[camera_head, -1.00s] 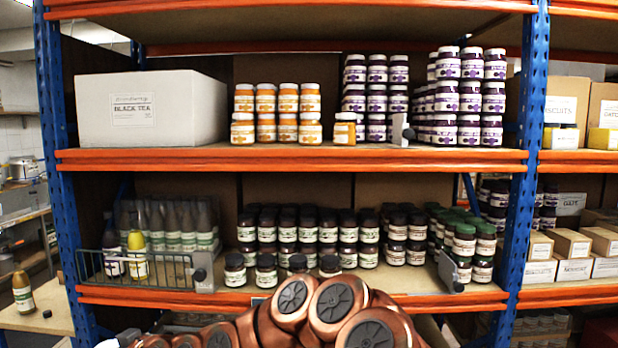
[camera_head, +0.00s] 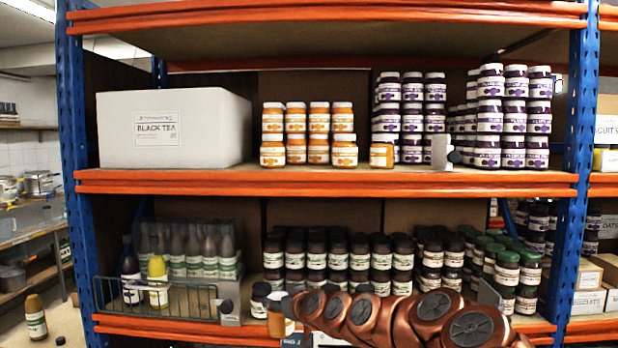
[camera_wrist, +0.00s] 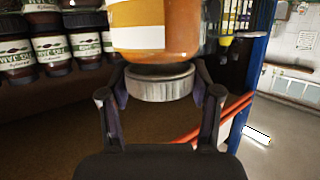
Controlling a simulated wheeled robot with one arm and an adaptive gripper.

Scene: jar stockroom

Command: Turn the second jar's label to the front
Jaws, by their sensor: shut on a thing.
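My gripper (camera_wrist: 160,103) is shut on the grey lid of an orange jar (camera_wrist: 187,38) in the wrist view, one finger on each side. Part of the jar's orange and white label shows; its far end is cut off. In the head view this jar (camera_head: 275,322) shows low in front of the lower shelf, partly covered by my arm. Whether it touches the shelf is unclear. On the upper shelf, orange jars (camera_head: 319,123) stand in stacked rows, and a single orange jar (camera_head: 381,155) stands to their right. Which jar is the second is unclear.
Dark jars (camera_head: 338,262) fill the lower shelf's middle, with green-lidded jars (camera_head: 507,268) at right. A wire basket (camera_head: 180,300) with bottles is at lower left. A Black Tea box (camera_head: 175,128) and purple-labelled jars (camera_head: 515,117) flank the upper orange jars.

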